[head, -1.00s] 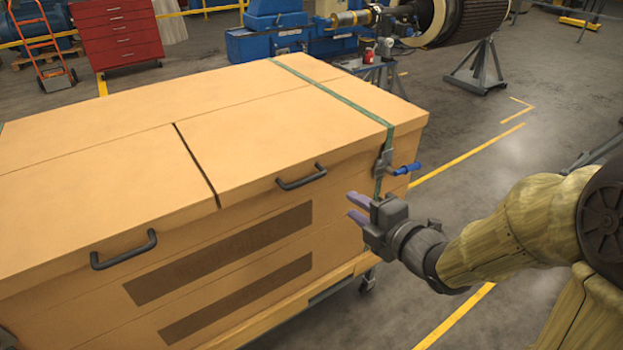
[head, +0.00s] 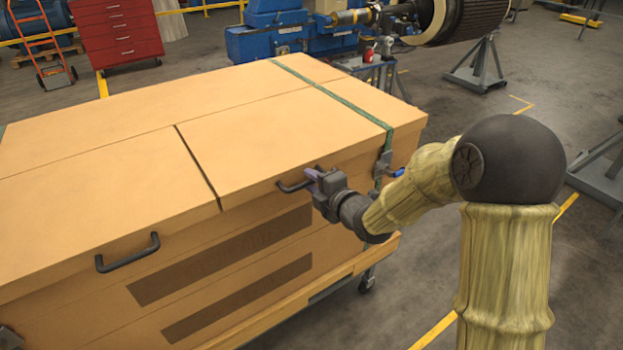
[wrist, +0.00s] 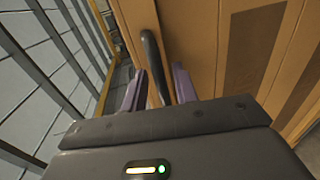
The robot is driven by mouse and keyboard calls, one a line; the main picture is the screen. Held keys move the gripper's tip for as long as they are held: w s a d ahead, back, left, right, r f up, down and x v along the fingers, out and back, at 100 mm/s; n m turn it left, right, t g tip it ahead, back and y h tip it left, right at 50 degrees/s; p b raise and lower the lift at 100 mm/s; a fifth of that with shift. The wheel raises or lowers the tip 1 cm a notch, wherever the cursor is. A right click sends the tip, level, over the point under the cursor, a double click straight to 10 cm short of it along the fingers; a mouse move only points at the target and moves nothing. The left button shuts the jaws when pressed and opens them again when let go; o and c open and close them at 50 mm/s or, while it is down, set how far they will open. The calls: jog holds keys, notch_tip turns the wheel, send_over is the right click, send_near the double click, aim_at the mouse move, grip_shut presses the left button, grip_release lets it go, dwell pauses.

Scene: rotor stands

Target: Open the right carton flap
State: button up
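The large tan carton has a right flap (head: 285,140) lying flat and closed, with a dark bar handle (head: 290,187) on its front edge. My gripper (head: 312,180) is at the right end of this handle. In the wrist view the handle (wrist: 152,52) runs between the two purple fingers of my gripper (wrist: 158,78), with visible gaps beside it, so the fingers are open around it. In the head view my gripper hides the handle's right end.
A green strap (head: 335,98) crosses the carton's right end, with a buckle (head: 383,163) close to my arm. The left flap (head: 90,195) is flat and has its own handle (head: 128,252). A grey stand (head: 600,175) is at the right. Floor between is clear.

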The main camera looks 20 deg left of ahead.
jog(key=shift+w+a+f, duration=0.1)
jog(key=shift+w+a, duration=0.2)
jog(key=shift+a, duration=0.1)
jog(key=shift+c, duration=0.4)
grip_shut()
